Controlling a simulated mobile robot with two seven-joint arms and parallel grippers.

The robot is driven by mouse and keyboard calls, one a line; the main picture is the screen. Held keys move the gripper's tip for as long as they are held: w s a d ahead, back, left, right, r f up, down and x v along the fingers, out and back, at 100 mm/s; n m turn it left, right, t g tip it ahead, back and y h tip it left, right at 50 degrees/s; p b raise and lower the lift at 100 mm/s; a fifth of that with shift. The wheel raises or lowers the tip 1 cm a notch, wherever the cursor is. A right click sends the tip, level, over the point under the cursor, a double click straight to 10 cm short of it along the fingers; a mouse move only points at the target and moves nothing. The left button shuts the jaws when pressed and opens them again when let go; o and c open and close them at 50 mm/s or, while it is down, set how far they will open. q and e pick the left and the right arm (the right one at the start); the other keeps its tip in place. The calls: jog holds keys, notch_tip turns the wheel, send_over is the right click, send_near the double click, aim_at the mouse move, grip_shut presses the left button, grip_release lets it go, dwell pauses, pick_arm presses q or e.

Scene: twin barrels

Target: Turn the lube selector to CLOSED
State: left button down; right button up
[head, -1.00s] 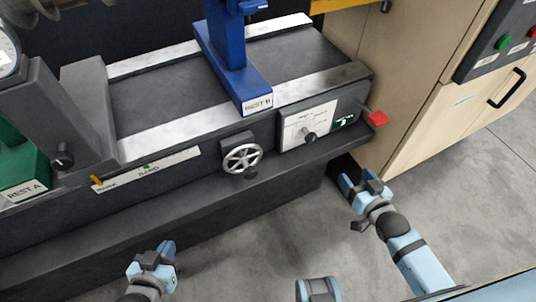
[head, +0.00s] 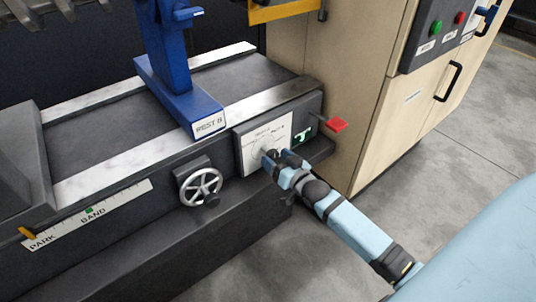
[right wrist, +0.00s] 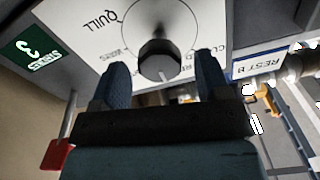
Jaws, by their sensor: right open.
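The lube selector is a dark round knob (right wrist: 158,60) on a white dial plate (head: 255,138) at the right end of the machine bed's front. In the right wrist view a pale line on the knob points down the picture, towards my gripper. The dial lettering is upside down there; QUILL reads at upper left, and a label at right is partly hidden by a finger. My right gripper (head: 275,157) is open at the dial. In the right wrist view its fingers (right wrist: 163,72) lie either side of the knob's near end; contact cannot be told. My left gripper is out of view.
A spoked handwheel (head: 201,187) sits left of the dial. A red-tipped lever (head: 336,125) sticks out at its right. The blue REST B post (head: 178,85) stands on the bed above. A beige cabinet (head: 355,90) stands at right. Floor in front is clear.

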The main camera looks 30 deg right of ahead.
aim_at(275, 157)
jog(key=w, duration=0.3)
jog(key=shift+w+a, duration=0.15)
jog(key=shift+w, duration=0.35)
jog(key=c, duration=0.9)
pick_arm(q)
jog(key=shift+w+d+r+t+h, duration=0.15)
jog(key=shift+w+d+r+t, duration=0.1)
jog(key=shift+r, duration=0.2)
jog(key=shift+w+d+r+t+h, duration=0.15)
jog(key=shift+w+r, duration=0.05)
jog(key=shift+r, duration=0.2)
